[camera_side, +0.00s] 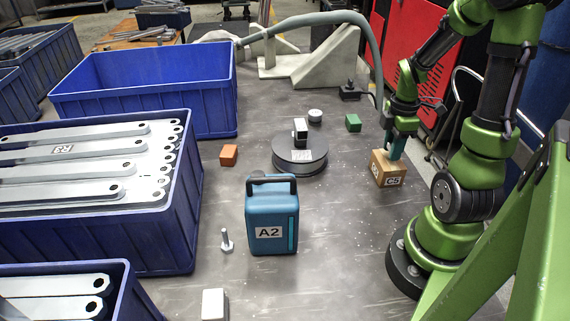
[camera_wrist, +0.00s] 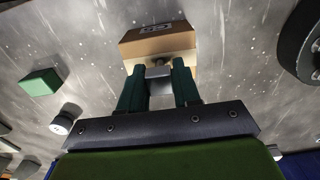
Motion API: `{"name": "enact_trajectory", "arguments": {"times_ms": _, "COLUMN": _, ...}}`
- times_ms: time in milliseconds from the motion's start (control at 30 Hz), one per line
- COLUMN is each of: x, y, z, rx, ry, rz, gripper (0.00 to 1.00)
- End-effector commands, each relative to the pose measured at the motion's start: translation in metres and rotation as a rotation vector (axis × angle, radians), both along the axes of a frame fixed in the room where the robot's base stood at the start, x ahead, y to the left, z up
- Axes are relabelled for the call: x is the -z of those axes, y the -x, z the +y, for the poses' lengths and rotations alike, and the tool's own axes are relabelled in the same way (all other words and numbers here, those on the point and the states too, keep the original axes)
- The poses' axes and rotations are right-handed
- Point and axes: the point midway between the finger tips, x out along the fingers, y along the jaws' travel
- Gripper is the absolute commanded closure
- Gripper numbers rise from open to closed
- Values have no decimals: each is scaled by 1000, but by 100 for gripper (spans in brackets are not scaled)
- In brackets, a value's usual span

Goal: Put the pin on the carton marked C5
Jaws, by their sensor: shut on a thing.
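The brown carton (camera_side: 388,169) marked C5 stands on the grey floor beside my arm's base. It also shows ahead of the fingers in the wrist view (camera_wrist: 160,46). My gripper (camera_side: 393,147) points down right over the carton's top. In the wrist view my gripper (camera_wrist: 160,85) is shut on a small grey metal piece, the pin (camera_wrist: 158,73). The pin's end is at the carton's top; I cannot tell whether it touches. In the side view the fingers hide the pin.
A blue case (camera_side: 271,222) marked A2, an upright bolt-like piece (camera_side: 226,241), an orange block (camera_side: 229,155), a dark round disc (camera_side: 300,160) and a green block (camera_side: 353,122) stand on the floor. Blue crates (camera_side: 185,215) line the left. Floor between case and carton is clear.

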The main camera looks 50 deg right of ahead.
Motion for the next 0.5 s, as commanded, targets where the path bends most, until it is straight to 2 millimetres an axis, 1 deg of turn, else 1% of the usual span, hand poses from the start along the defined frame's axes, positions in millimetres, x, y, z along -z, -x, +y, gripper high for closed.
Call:
{"name": "enact_trajectory", "arguments": {"times_ms": 233, "x": 3, "y": 0, "z": 0, "rx": 0, "ry": 0, "rz": 0, "gripper": 100}}
{"name": "enact_trajectory", "arguments": {"times_ms": 267, "x": 3, "y": 0, "z": 0, "rx": 1, "ry": 0, "rz": 0, "gripper": 65}}
{"name": "enact_trajectory", "arguments": {"times_ms": 400, "x": 2, "y": 0, "z": 0, "rx": 1, "ry": 0, "rz": 0, "gripper": 44}}
{"name": "enact_trajectory", "arguments": {"times_ms": 500, "x": 2, "y": 0, "z": 0, "rx": 0, "ry": 0, "rz": 0, "gripper": 43}}
